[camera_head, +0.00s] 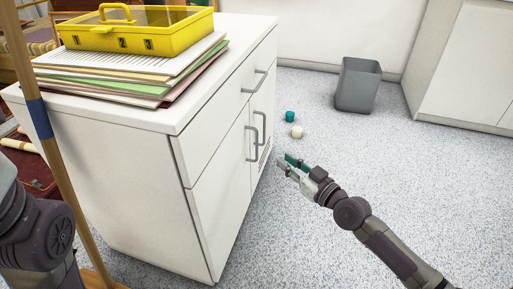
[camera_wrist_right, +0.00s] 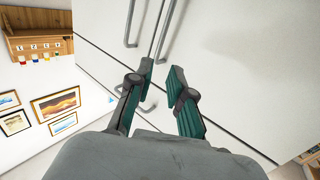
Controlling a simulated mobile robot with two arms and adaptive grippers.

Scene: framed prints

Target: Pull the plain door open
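The white cabinet (camera_head: 110,165) has a drawer above two doors. The plain door (camera_head: 222,200) is the nearer one and looks shut; its upright bar handle (camera_head: 250,143) is beside the other door's handle (camera_head: 263,128). The farther door (camera_head: 264,150) has slots low down. My right gripper (camera_head: 284,164) is open and empty, in front of the doors and apart from the handles. In the right wrist view, its spread fingers (camera_wrist_right: 160,76) show against the cabinet front, with the door handles (camera_wrist_right: 131,24) above them. My left gripper is out of view.
A yellow case (camera_head: 135,30) lies on stacked papers (camera_head: 130,75) on the cabinet. A wooden pole (camera_head: 55,165) stands at the left. Two small cylinders, teal (camera_head: 290,116) and cream (camera_head: 297,132), and a grey bin (camera_head: 358,86) are on the floor. Floor right of the cabinet is mostly clear.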

